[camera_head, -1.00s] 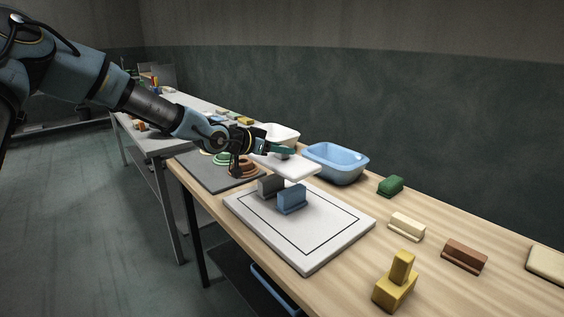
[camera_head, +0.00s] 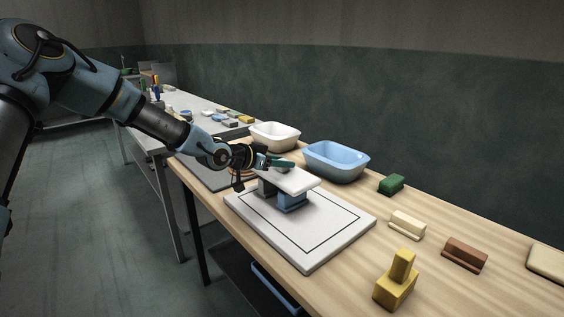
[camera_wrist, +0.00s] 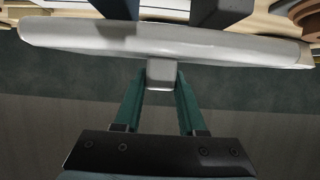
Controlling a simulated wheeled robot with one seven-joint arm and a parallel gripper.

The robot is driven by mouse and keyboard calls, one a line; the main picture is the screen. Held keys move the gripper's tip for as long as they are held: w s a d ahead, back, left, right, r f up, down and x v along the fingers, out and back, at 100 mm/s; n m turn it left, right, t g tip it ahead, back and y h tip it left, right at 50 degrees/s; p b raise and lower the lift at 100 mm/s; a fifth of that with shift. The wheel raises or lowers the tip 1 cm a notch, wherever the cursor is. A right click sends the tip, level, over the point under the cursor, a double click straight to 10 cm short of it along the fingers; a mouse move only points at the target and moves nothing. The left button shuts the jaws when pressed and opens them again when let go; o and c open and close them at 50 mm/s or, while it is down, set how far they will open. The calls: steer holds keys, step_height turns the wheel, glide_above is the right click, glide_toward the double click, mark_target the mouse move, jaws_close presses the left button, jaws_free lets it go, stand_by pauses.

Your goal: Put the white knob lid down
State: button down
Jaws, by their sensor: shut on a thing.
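The white knob lid (camera_head: 301,182) is a flat white slab with a small knob on top. It lies roughly level over a grey block (camera_head: 265,187) and a blue block (camera_head: 292,203), which stand on a white board (camera_head: 310,235) with a dark outline. I cannot tell whether the lid touches the blocks. My gripper (camera_head: 284,164) has green fingers, shut on the lid's knob. In the wrist view the lid (camera_wrist: 90,38) spans the top, its knob (camera_wrist: 161,73) between my fingertips (camera_wrist: 161,84).
A blue basin (camera_head: 337,162) and a white basin (camera_head: 274,135) stand behind. Green (camera_head: 391,184), cream (camera_head: 407,225), brown (camera_head: 464,254) and yellow (camera_head: 395,285) blocks lie to the right. A dark grey mat (camera_head: 205,172) lies left of the board. The board's front is clear.

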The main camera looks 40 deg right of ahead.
steer(key=shift+d, duration=0.1)
steer(key=shift+c, duration=2.4)
jaws_free()
steer(key=shift+f, duration=0.15)
steer(key=shift+r, duration=0.3)
steer(key=v, duration=1.2)
steer(key=shift+r, duration=0.35)
